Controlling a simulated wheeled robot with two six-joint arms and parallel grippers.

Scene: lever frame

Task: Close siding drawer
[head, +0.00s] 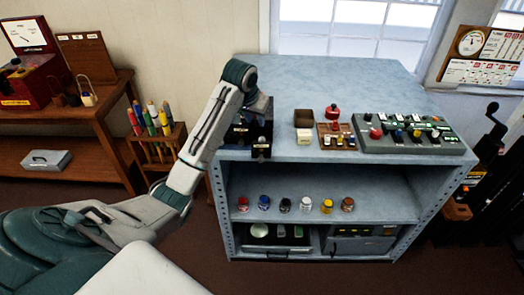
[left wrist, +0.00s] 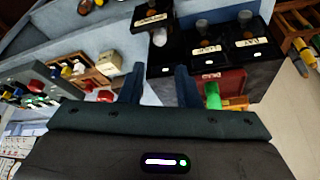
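A black unit (head: 238,133) with small labelled fronts stands at the left front of the grey cabinet top. In the left wrist view its black fronts (left wrist: 205,62) carry pale label plates and round knobs. One labelled front (left wrist: 152,18) stands apart from the others, with a pale piece beside it. The labels are too blurred to read, so I cannot tell which is the siding drawer. My left gripper (left wrist: 158,85) is open and empty, its fingers near the black unit. In the head view, the arm's wrist hides part of the unit. My right gripper is not in view.
A lever console (head: 412,134), a wooden holder (head: 336,138) and small boxes stand to the right on the cabinet top. Several coloured jars (head: 306,204) line the shelf below. A wooden rack of coloured rolls (head: 155,145) stands left. The back of the cabinet top is clear.

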